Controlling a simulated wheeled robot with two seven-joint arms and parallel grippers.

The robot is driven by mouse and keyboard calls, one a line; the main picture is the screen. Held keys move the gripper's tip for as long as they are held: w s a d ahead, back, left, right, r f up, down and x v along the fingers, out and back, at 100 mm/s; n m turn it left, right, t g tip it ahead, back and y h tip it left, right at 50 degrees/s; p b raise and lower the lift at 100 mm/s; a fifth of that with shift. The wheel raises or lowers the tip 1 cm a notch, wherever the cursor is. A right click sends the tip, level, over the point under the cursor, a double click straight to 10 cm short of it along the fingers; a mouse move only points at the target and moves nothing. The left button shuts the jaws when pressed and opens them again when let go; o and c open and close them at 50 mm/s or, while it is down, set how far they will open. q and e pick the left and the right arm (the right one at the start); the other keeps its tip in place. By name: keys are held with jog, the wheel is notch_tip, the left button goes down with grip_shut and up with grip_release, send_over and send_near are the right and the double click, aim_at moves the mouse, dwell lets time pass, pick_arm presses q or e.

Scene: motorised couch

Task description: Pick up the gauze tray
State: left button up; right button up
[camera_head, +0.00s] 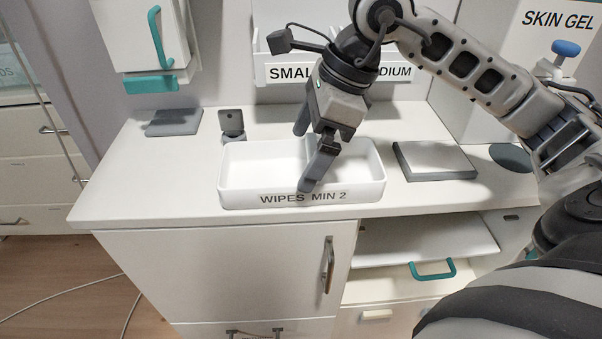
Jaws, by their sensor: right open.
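A white open tray (240,199) stands on the counter in the head view. Its front reads "WIPES MIN 2", and I read "gauze" nowhere. A divider splits it into two compartments, and the inside that shows looks empty. My right gripper (305,158) points down over the middle of the tray, near the divider. It is open, with nothing seen between its fingers. The nearer finger covers part of the tray's front wall and label. I cannot tell whether it touches the tray. My left gripper is not in view.
On the white counter (130,190), a grey-edged flat pad (434,160) lies right of the tray. A grey plate (174,122) and a small dark device (232,122) stand at left. Bins labelled "SMALL" (290,73) hang behind. An open shelf and teal handle (432,272) are below.

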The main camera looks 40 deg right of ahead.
aim_at(290, 180)
jog(key=x, duration=0.4)
jog(key=shift+d+f, duration=0.1)
jog(key=c, duration=0.7)
